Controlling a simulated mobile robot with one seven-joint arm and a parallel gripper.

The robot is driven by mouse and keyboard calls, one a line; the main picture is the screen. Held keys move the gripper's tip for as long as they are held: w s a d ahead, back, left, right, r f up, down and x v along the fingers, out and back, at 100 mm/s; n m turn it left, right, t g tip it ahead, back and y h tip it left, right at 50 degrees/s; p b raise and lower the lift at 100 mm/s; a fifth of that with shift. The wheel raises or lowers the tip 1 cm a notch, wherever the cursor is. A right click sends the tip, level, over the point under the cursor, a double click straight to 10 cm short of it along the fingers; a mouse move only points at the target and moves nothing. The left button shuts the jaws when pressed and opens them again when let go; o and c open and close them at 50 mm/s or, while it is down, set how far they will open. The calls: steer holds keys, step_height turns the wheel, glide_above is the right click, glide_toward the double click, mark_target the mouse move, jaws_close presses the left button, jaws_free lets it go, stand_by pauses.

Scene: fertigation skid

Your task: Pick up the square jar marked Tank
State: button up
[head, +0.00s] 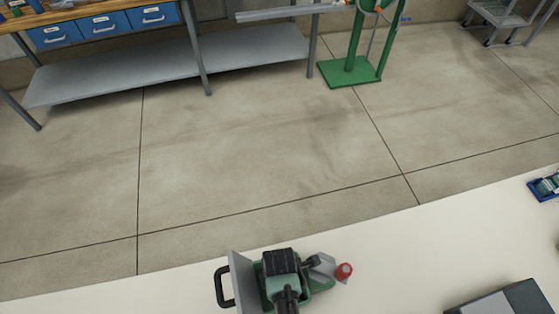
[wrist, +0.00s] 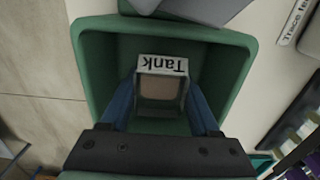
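In the wrist view the square jar (wrist: 161,88) shows a brownish top and a white label reading "Tank", upside down in the picture. It is within the walls of a green bin (wrist: 97,60). The two blue fingers of my gripper (wrist: 163,100) flank the jar, one along each side, and little or no gap shows between them and it. I cannot tell whether they press on it. The jar's lower part is hidden, so I cannot tell if it touches the bin's floor. In the head view my dark gripper covers this spot, and the jar is not visible.
The bin stands near the far edge of a white table (head: 420,262). A red-capped item (head: 344,271) is just right of my gripper. A dark and grey box (head: 508,300) lies at the lower right, a blue tray (head: 545,186) at the right edge. A workbench (head: 120,75) stands across the floor.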

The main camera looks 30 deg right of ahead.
jaws_close()
steer(key=shift+r, duration=0.15)
